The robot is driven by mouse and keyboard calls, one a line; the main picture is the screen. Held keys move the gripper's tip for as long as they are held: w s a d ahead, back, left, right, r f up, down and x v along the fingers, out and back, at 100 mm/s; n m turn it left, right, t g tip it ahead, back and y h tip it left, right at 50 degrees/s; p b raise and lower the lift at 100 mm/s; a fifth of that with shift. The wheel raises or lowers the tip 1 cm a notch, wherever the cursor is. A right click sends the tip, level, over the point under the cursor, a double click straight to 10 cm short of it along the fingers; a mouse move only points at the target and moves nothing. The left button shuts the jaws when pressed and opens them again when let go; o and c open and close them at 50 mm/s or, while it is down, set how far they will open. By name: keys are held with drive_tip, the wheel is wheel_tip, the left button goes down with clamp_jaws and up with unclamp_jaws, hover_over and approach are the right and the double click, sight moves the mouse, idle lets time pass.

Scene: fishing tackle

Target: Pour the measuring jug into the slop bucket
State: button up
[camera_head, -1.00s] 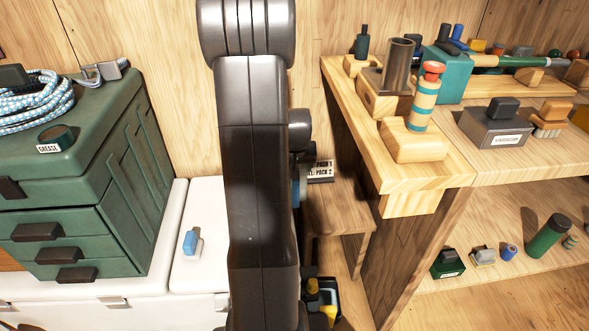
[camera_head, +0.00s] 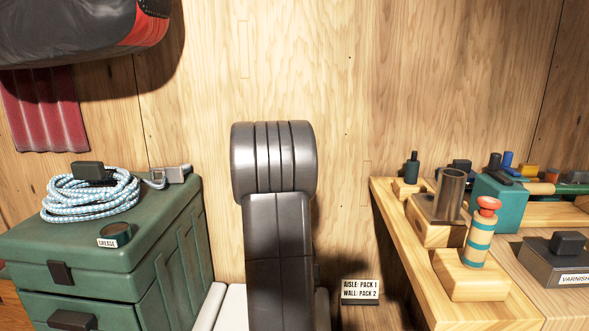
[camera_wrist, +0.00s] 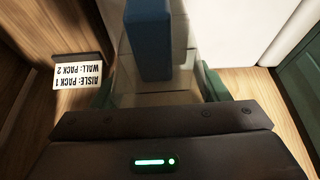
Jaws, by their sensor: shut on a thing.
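In the wrist view a clear, see-through vessel with a blue upright part, which looks like the measuring jug (camera_wrist: 150,45), is in front of my gripper (camera_wrist: 158,90). My gripper is shut on it; the green pieces either side of the clear body look like its fingers. The grip itself is hard to make out. I cannot tell how full or how tilted the jug is. In the head view my own arm fills the middle and hides the gripper and jug. No slop bucket can be made out in either current view.
A green tackle chest (camera_head: 130,250) with coiled rope (camera_head: 90,195) and a grease tin (camera_head: 116,235) stands left. A wooden bench (camera_head: 405,250) at right bears a striped float (camera_head: 480,235) and a varnish box (camera_head: 560,260). A sign card (camera_head: 360,290) sits low between; it also shows in the wrist view (camera_wrist: 80,75).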

wheel_tip(320, 180, up, 24)
drive_tip(key=w+a+p, duration=0.1)
drive_tip(key=w+p, duration=0.1)
drive_tip(key=p, duration=2.7)
drive_tip(key=shift+w+r, duration=0.2)
drive_tip(key=shift+w, duration=0.05)
